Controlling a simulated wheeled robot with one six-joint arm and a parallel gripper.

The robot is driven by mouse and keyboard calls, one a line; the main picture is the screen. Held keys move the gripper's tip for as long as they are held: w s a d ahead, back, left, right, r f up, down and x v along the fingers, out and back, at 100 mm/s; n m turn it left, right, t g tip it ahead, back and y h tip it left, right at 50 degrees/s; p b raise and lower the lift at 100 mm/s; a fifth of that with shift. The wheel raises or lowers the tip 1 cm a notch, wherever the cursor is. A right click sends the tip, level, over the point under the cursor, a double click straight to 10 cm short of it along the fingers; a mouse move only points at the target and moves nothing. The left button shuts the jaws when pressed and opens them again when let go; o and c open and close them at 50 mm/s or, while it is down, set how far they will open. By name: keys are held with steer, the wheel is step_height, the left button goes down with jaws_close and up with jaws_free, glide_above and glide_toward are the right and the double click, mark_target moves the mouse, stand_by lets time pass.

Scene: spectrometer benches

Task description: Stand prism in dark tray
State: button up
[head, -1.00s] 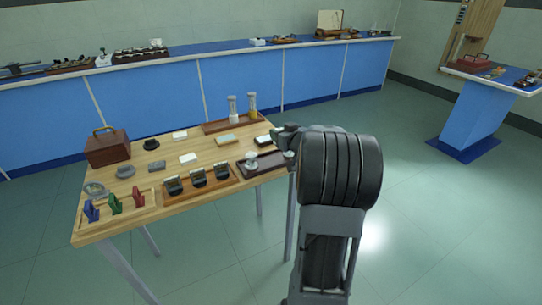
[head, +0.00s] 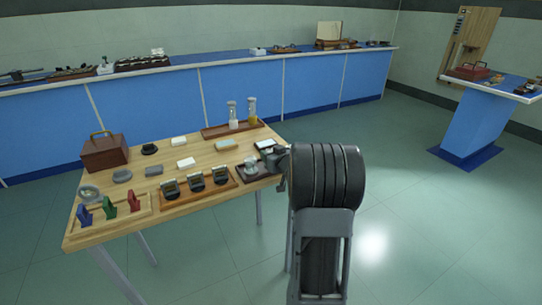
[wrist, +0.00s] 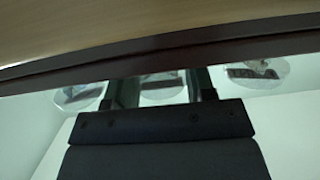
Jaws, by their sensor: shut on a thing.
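The dark tray (head: 246,178) lies at the right end of the wooden table, with a small pale piece (head: 251,166) standing on it. My gripper (head: 272,156) is at the tray's right end, low over it or at its edge; I cannot tell whether it touches. It is shut on what seems to be the prism; in the wrist view a pale glassy shape (wrist: 160,90) shows between the fingers, its outline unclear. A dark brown edge (wrist: 50,72), likely the tray's, crosses just beyond the fingers. My arm hides part of the tray's right side.
Left of the tray is a wooden rack (head: 171,203) with several dark pieces. Behind stand two glass cylinders (head: 232,115) on a brown tray, and a pale block (head: 226,145). A brown case (head: 104,153) and a coloured-piece tray (head: 146,212) are at left. Floor right of the table is clear.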

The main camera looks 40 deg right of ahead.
steer(key=shift+f, duration=0.1)
steer(key=shift+f, duration=0.15)
steer(key=o, duration=0.9)
steer(key=shift+o, duration=0.2)
